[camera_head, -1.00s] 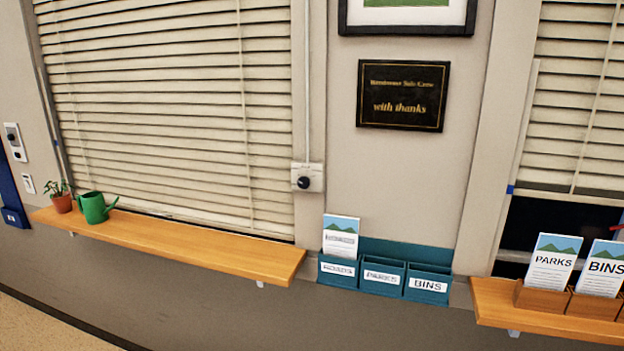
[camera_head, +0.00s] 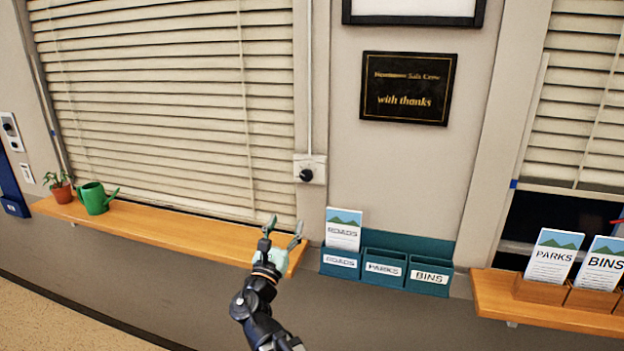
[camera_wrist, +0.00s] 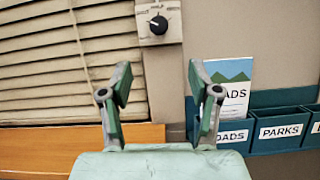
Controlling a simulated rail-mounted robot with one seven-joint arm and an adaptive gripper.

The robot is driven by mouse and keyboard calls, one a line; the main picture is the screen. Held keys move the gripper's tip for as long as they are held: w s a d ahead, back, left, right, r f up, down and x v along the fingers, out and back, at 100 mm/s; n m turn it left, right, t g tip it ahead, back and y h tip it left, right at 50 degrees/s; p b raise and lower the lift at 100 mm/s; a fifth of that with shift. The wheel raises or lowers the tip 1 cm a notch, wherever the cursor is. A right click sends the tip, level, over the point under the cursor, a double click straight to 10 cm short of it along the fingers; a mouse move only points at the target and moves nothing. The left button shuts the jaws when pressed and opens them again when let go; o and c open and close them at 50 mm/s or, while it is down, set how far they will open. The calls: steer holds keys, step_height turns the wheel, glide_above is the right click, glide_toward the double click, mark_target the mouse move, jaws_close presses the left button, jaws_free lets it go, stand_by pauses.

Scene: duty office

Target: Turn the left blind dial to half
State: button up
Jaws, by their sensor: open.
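A black dial (camera_head: 306,175) on a pale square plate sits on the wall strip at the right edge of the left blind (camera_head: 170,100). The dial also shows in the wrist view (camera_wrist: 158,25), top centre; its light mark appears to point toward the left, but the scale is too small to read. My gripper (camera_head: 285,230) is open and empty, in front of the right end of the left wooden shelf, below the dial and apart from it. In the wrist view my gripper's fingers (camera_wrist: 160,85) stand spread below the dial.
Teal leaflet holders (camera_head: 385,270) hang right of my gripper, with one leaflet (camera_head: 343,230) in the ROADS pocket. The left shelf (camera_head: 170,228) carries a green watering can (camera_head: 95,198) and a potted plant (camera_head: 60,188). The wall around the dial is clear.

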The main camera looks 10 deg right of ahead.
steer(key=n+p, duration=0.1)
steer(key=p, duration=0.5)
glide_toward(305, 176)
steer(key=x, duration=0.9)
steer(key=shift+w+d+r, duration=0.1)
steer(key=shift+w+d, duration=0.1)
steer(key=c, duration=1.1)
